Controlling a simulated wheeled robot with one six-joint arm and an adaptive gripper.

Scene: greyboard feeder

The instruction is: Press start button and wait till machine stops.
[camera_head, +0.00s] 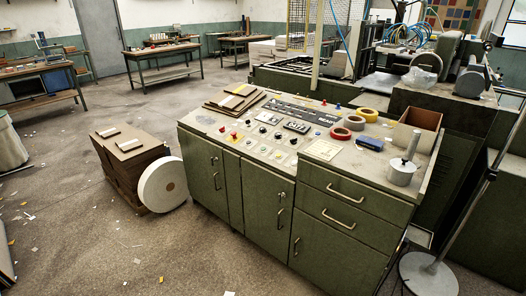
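The control panel (240,146) is on top of a green cabinet (262,198) in the middle of the view. It carries several small knobs and buttons in red, yellow, black and other colours. Their labels are too small to read, so I cannot tell which is the start button. A dark display strip (326,119) at the panel's back seems to read "READY". The machine (300,82) stands behind the cabinet, with blue hoses at its upper part. I cannot tell from this one frame whether it is running. My gripper is not in view.
Tape rolls (354,122), a blue block (369,143), an open box (416,124) and a metal weight (402,172) crowd the cabinet top's right. A board stack (128,165) and white roll (162,184) stand left. A pole stand (428,274) is front right.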

